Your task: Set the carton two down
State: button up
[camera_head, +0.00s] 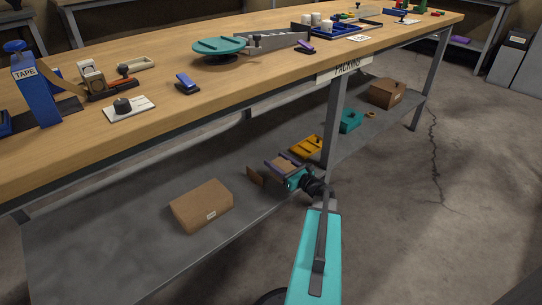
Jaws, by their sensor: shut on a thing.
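My gripper (282,166) reaches in at the lower shelf under the packing bench, near the middle leg. Its purple jaws are shut on a small brown carton (286,162), partly hidden by the jaws and wrist. I cannot tell whether the carton touches the shelf or hangs just above it. A larger closed brown carton (200,207) with a white label lies on the lower shelf (120,245) to the left. Another brown carton (387,93) stands on the shelf at the far right. No number is legible on any carton.
A thin brown piece (256,177) stands left of my gripper. A yellow tray (306,145) and a teal box (350,121) sit behind and to the right. The bench leg (333,125) is close by on the right. The front-left shelf is bare.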

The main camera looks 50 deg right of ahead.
jog(key=w+d+b, duration=0.1)
jog(key=w+d, duration=0.1)
jog(key=w+d+b, duration=0.1)
jog(key=w+d, duration=0.1)
jog(key=w, duration=0.1)
jog(key=w+d+f+b, duration=0.1)
jog(key=w, duration=0.2)
jog(key=shift+w+d, duration=0.25)
jog(key=shift+d, duration=0.15)
jog(key=shift+w+d+f+b, duration=0.1)
jog(key=shift+w+d+b, duration=0.3)
jog(key=shift+w, duration=0.1)
jog(key=shift+f+b, duration=1.15)
jog(key=shift+f, duration=0.55)
jog(key=o, duration=1)
jog(key=shift+f, duration=0.1)
